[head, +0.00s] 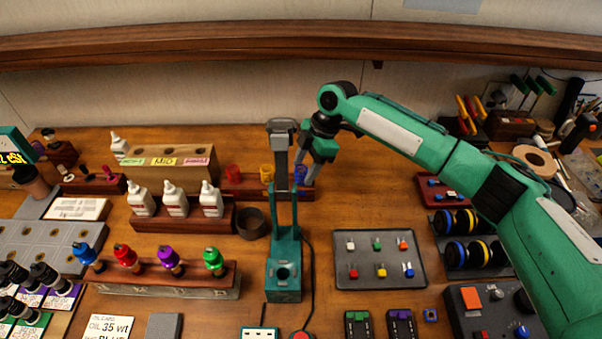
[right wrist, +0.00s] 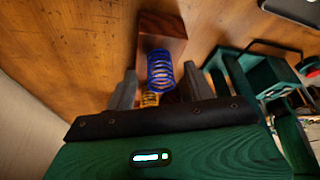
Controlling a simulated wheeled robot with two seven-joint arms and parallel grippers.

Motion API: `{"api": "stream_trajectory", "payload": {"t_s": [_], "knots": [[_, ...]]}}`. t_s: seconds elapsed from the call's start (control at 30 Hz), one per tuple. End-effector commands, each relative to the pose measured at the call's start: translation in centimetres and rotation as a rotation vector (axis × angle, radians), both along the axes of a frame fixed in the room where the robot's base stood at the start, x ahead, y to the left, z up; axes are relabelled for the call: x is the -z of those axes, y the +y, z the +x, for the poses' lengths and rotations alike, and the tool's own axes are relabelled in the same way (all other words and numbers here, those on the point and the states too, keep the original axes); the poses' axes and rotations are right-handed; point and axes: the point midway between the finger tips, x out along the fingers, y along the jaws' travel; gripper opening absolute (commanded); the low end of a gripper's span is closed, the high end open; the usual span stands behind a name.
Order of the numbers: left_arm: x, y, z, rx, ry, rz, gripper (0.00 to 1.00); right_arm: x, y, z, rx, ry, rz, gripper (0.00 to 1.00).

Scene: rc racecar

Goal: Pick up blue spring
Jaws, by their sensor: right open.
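The blue spring (head: 299,174) stands at the right end of a dark wooden holder (head: 250,187) in the head view, partly hidden by my right gripper. My right gripper (head: 308,170) is open, just above and beside the spring. In the right wrist view the blue spring (right wrist: 160,70) shows between the two grey fingers of the gripper (right wrist: 158,88), with no finger clearly touching it. The yellow spring (right wrist: 150,98) shows behind it there. My left gripper is not in view.
A red spring (head: 233,173) and the yellow spring (head: 267,173) share the holder. A green press-like stand (head: 284,275) rises close to the gripper's left. White bottles (head: 176,200) stand in a rack at left. A grey tray (head: 380,280) of small parts lies at right.

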Motion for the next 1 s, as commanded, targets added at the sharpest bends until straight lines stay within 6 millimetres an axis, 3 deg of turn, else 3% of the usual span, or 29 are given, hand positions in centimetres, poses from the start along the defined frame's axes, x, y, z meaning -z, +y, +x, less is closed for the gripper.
{"api": "stream_trajectory", "payload": {"t_s": [0.13, 0.37, 0.63, 1.0], "knots": [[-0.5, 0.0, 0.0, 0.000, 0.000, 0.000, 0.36, 1.3, 0.4, -0.2, 0.001, 0.002, -0.001, 0.54], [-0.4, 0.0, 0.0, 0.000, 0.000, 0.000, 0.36, 1.6, 0.5, -0.2, 0.001, 0.000, 0.000, 0.54], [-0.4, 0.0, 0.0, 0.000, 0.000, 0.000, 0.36, 1.6, 0.5, -0.2, 0.001, -0.001, 0.000, 0.07], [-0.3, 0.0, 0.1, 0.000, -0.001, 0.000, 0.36, 1.1, 0.5, -0.2, 0.001, 0.000, 0.001, 0.07]]}}
